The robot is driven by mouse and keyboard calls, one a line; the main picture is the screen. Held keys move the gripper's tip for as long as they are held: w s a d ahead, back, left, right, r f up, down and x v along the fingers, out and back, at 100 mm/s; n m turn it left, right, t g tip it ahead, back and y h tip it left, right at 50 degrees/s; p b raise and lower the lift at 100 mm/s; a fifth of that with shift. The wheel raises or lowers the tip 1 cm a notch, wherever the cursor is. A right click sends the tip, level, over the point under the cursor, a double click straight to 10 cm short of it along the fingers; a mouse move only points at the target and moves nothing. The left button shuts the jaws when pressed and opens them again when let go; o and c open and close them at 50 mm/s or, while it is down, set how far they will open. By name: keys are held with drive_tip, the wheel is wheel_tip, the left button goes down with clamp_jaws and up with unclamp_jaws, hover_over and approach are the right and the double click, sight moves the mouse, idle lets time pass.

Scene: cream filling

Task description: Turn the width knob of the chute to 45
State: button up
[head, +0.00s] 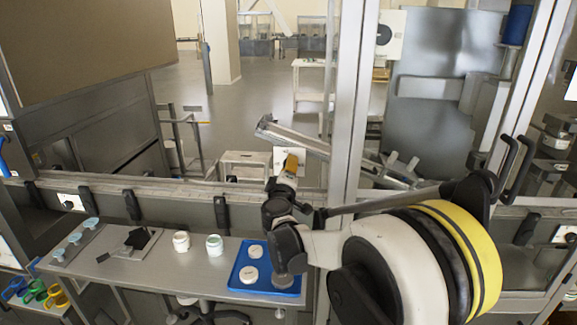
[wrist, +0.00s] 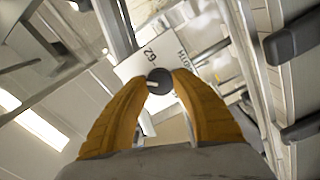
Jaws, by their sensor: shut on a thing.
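The width knob (wrist: 160,81) is dark and round with a pale pointer mark. It sits on a white plate (wrist: 134,67) with rotated black printing, digits like "62" and part of a word; I cannot tell the pointer's exact setting. My gripper (wrist: 160,78) has orange-yellow fingers shut on either side of the knob. In the head view my gripper (head: 290,164) reaches through the frame opening to the white plate (head: 281,157) below the slanted metal chute (head: 310,143). The knob itself is hidden there behind the fingers.
A metal post (head: 349,110) stands just right of my gripper. A grey shelf (head: 150,272) in front holds two small jars (head: 214,245), a blue tray (head: 237,279) with white round items, and a dark tool. Black handles (head: 222,213) line the lower frame rail.

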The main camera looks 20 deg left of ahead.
drive_tip(key=shift+a+n+p, duration=0.1)
drive_tip(key=shift+n+p, duration=0.75)
drive_tip(key=shift+n, duration=13.75)
drive_tip(key=o, duration=1.2)
